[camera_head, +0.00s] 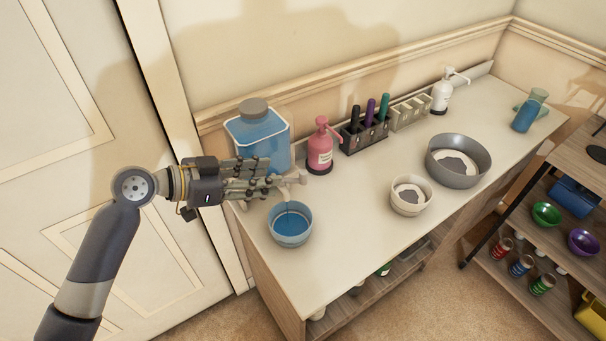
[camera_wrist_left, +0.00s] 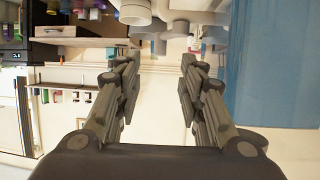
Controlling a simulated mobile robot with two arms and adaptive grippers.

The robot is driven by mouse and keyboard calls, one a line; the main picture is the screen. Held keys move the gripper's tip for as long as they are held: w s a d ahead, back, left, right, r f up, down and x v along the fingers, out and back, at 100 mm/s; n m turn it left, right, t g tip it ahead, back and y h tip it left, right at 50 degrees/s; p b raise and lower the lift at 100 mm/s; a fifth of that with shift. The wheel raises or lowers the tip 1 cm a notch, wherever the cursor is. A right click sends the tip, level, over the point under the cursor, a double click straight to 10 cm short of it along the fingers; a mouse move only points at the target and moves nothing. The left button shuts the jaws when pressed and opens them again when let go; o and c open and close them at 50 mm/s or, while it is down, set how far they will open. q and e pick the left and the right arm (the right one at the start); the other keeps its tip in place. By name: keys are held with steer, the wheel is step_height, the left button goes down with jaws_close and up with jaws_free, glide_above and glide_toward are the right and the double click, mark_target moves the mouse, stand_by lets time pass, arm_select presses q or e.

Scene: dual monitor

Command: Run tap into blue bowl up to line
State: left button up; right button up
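The blue bowl (camera_head: 290,238) stands upright on the counter, in front of the clear dispenser (camera_head: 257,140) that holds blue liquid. The bowl's inside looks blue; a fill line and the liquid level are too small to make out. The pale tap (camera_head: 296,179) sticks out from the dispenser above the bowl, partly hidden by my left gripper (camera_head: 272,183). In the left wrist view my left gripper (camera_wrist_left: 158,80) has its fingers apart with a clear gap between them. The dispenser's blue side (camera_wrist_left: 275,65) fills the right of that view. My right gripper is not in view.
A pink pump bottle (camera_head: 320,148) stands right of the dispenser. Behind are a marker rack (camera_head: 365,134) and a white pump bottle (camera_head: 441,95). A small white bowl (camera_head: 410,196) and a grey bowl (camera_head: 459,173) stand further right. The counter's front edge (camera_head: 390,268) is near.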

mark_target(303, 171)
arm_select(q)
steer(key=p+x, duration=0.2)
steer(key=x, duration=0.8)
steer(key=shift+w+d+f, duration=0.15)
steer(key=shift+d+f, duration=0.1)
steer(key=shift+d, duration=0.05)
steer(key=shift+c, duration=0.2)
